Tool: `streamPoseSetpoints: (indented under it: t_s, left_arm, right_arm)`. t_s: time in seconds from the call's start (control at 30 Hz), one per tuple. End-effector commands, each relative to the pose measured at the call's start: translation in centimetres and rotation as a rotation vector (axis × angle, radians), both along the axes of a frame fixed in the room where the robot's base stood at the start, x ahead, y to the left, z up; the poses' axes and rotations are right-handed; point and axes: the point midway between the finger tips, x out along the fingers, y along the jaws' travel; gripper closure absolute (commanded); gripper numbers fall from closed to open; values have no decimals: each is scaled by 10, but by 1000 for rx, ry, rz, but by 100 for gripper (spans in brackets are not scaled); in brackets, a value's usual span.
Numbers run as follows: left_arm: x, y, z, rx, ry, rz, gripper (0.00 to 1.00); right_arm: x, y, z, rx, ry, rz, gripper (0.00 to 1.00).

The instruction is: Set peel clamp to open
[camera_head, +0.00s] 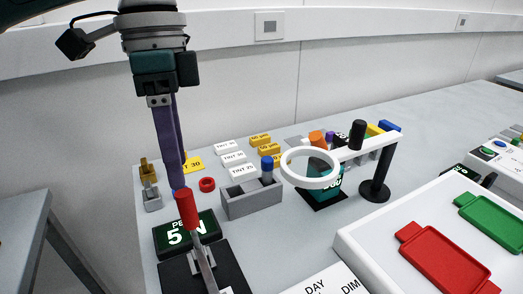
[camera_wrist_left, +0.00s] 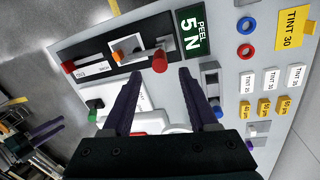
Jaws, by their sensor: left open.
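The peel clamp has a black base (camera_head: 230,265) and a grey lever (camera_head: 205,265) with a red grip (camera_head: 187,208) that stands tilted up in the head view. In the left wrist view, the red grip (camera_wrist_left: 160,62) appears between my fingertips, with the clamp's black base (camera_wrist_left: 115,58) beyond. My left gripper (camera_head: 177,190) points down with its purple fingers at the top of the red grip. It is open in the left wrist view (camera_wrist_left: 160,74); contact cannot be told.
A green-black "PEEL 5 N" display (camera_head: 205,222) stands behind the clamp. A grey holder (camera_head: 252,203) and a white ring magnifier (camera_head: 310,183) stand to its right. A white tray (camera_head: 350,240) holds red and green plates. A red ring (camera_head: 207,184) lies behind.

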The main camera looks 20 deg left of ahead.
Motion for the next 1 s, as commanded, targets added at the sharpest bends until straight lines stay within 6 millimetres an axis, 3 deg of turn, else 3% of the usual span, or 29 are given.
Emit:
streamPoseSetpoints:
  t_s: [0.2, 0.33, 0.73, 1.0]
  left_arm:
    - [-6, -4, -43, 1, 3, 0, 40]
    - [-8, -6, -60, 2, 1, 0, 40]
    - [-9, -8, -71, 1, -2, -1, 40]
    - [-9, -8, -70, 1, -2, -1, 70]
  right_arm:
    - [0, -2, -1, -7, -1, 4, 50]
    - [0, -2, -1, -7, -1, 4, 50]
    - [0, -2, -2, -5, -1, 3, 50]
    - [0, 0, -2, -1, -1, 0, 50]
